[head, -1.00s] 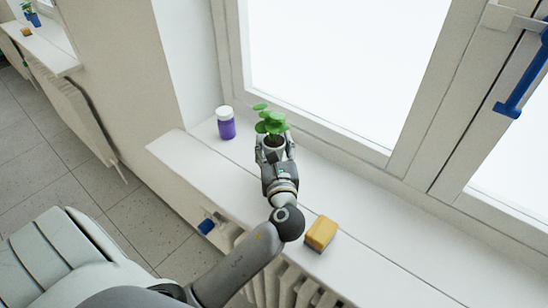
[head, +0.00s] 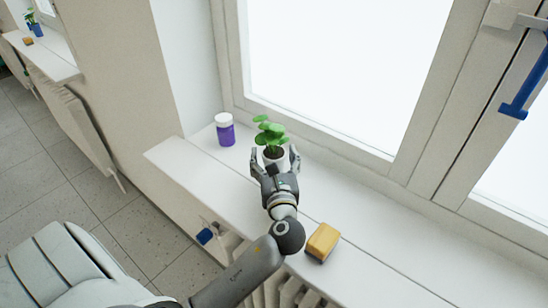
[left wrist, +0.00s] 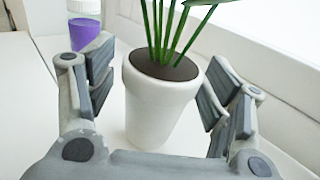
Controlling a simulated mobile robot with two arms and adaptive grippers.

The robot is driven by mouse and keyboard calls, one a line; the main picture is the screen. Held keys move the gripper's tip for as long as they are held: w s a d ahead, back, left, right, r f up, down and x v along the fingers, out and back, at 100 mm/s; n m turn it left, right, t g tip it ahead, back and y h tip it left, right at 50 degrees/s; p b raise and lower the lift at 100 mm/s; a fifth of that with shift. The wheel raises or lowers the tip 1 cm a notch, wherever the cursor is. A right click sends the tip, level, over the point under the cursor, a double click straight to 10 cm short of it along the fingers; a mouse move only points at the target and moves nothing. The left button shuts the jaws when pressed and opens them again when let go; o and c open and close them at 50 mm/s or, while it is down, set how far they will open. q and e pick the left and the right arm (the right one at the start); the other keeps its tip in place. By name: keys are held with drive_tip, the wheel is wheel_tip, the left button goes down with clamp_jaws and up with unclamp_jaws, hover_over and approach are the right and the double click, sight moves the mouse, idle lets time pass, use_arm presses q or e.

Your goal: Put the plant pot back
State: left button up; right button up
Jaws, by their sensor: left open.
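The plant pot (head: 283,158) is white with dark soil and a green plant, standing upright on the white windowsill near the window frame. It also shows in the left wrist view (left wrist: 158,105), with green stems rising from it. My left gripper (head: 274,159) is open, its fingers on either side of the pot. In the left wrist view (left wrist: 160,95) gaps show between the fingers and the pot. My right gripper is not in view.
A yellow sponge (head: 322,242) lies near the sill's front edge. The windowsill (head: 400,255) is clear to the right. A radiator (head: 285,292) is below.

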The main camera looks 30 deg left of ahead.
use_arm(q)
drive_tip(key=shift+r, duration=0.15)
drive_tip(key=shift+s+d, duration=0.25)
drive_tip(key=b+v, duration=0.1)
drive_tip(key=v, duration=0.4)
drive_tip(key=shift+s+d, duration=0.15)
drive_tip(key=shift+s, duration=0.05)
drive_tip(key=shift+s+d, duration=0.4)
drive_tip(key=shift+s, duration=0.1)
